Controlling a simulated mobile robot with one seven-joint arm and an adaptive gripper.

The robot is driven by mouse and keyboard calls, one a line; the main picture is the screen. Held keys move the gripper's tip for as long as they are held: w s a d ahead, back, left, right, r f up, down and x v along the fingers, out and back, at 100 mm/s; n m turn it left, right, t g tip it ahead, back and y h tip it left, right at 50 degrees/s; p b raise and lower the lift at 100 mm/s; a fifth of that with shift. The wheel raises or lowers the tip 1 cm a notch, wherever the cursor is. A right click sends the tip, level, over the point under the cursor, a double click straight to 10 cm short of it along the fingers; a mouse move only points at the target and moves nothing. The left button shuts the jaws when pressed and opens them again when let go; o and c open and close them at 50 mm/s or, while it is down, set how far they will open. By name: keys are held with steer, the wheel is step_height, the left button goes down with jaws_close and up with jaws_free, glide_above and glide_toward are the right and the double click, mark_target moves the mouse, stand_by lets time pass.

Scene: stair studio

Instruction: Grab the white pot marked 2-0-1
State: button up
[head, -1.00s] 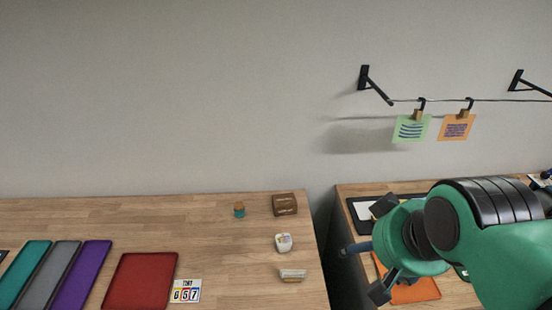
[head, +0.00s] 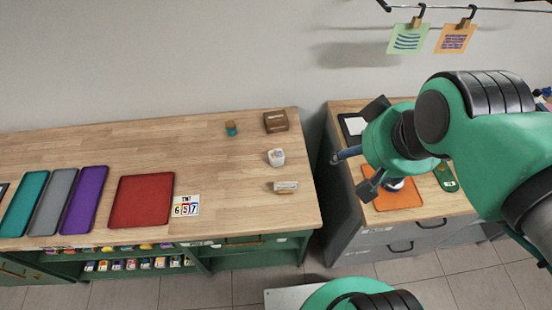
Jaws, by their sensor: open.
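I cannot make out the mark 2-0-1 on anything in the head view. A small white cup-like pot (head: 276,157) stands on the right part of the wooden worktop (head: 230,200); its marking is too small to read. Another small white and blue thing (head: 394,184) shows on the orange mat, partly hidden by my gripper. My gripper (head: 364,148) is open above the grey cabinet at the right, well to the right of the pot on the worktop. A blue-grey rod-like piece shows between its fingers; I cannot tell what it is.
A brown box (head: 275,122), a teal jar (head: 231,129) and a small block (head: 286,187) stand near the pot. A red tray (head: 141,201) and a 6-5-7 card (head: 186,206) lie left. Several small labelled items fill the shelf below. A gap separates worktop and grey cabinet (head: 385,238).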

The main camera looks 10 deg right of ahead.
stand_by(0.3)
steer(key=n+g+y+p, duration=0.1)
steer(key=n+g+p, duration=0.15)
steer(key=g, duration=0.35)
glide_above(277, 155)
steer(key=d, duration=0.1)
step_height(277, 155, down, 30)
steer(key=shift+w+d+r+p, duration=0.15)
steer(key=shift+r+p, duration=0.05)
steer(key=shift+p, duration=0.15)
steer(key=shift+f+m, duration=0.15)
steer(key=shift+m, duration=0.1)
steer(key=shift+a+f+b, duration=0.25)
steer(key=shift+f, duration=1.85)
steer(key=shift+a+f+b, duration=0.2)
steer(key=shift+f, duration=1.85)
